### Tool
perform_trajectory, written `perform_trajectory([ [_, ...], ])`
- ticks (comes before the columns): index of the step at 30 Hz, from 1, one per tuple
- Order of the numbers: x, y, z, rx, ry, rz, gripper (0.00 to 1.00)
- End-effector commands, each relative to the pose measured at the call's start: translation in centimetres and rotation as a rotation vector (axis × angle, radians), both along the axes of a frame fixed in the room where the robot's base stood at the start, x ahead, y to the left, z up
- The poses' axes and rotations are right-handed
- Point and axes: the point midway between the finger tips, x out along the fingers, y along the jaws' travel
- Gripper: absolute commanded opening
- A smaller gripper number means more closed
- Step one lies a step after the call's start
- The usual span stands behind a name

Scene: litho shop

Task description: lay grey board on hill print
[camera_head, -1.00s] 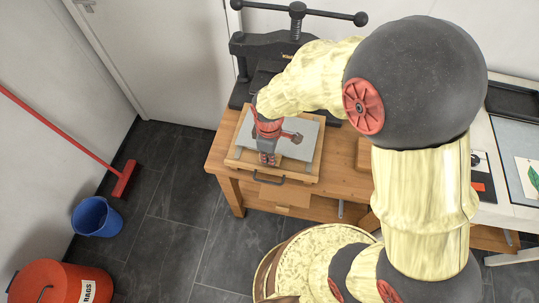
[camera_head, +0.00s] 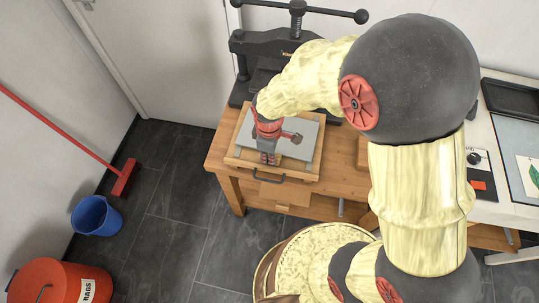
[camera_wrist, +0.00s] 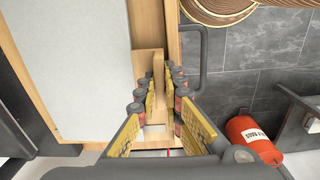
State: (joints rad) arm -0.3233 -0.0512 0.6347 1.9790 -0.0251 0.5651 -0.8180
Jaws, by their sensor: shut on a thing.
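The grey board (camera_head: 298,140) lies flat, or just above, a wooden tray (camera_head: 315,172) on the table. I cannot tell whether it touches what is under it. The board also fills the left of the wrist view (camera_wrist: 70,60). My gripper (camera_head: 268,160) is at the board's near edge, pointing down. In the wrist view my gripper (camera_wrist: 160,95) has its fingers on both sides of a narrow wooden grip (camera_wrist: 158,72) along the board's edge, shut on it. No hill print shows; the area under the board is hidden.
A black press (camera_head: 265,60) stands behind the tray on the wooden table (camera_head: 225,150). At right, a white table holds a green leaf print (camera_head: 530,172). A blue bucket (camera_head: 97,217) and red rags bin (camera_head: 60,283) stand on the floor.

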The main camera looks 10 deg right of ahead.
Motion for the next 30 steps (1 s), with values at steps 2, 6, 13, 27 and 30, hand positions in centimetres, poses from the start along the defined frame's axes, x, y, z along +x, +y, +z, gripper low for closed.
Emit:
perform_trajectory([
  [2,0.0,0.0,0.1,0.001,-0.001,0.000,0.00],
  [6,0.0,0.0,0.1,0.001,-0.001,0.000,0.12],
  [13,0.0,0.0,0.0,0.000,0.000,0.000,0.25],
  [27,0.0,0.0,0.4,0.000,0.000,0.000,0.30],
  [30,0.1,0.0,1.6,0.001,-0.003,0.000,0.30],
])
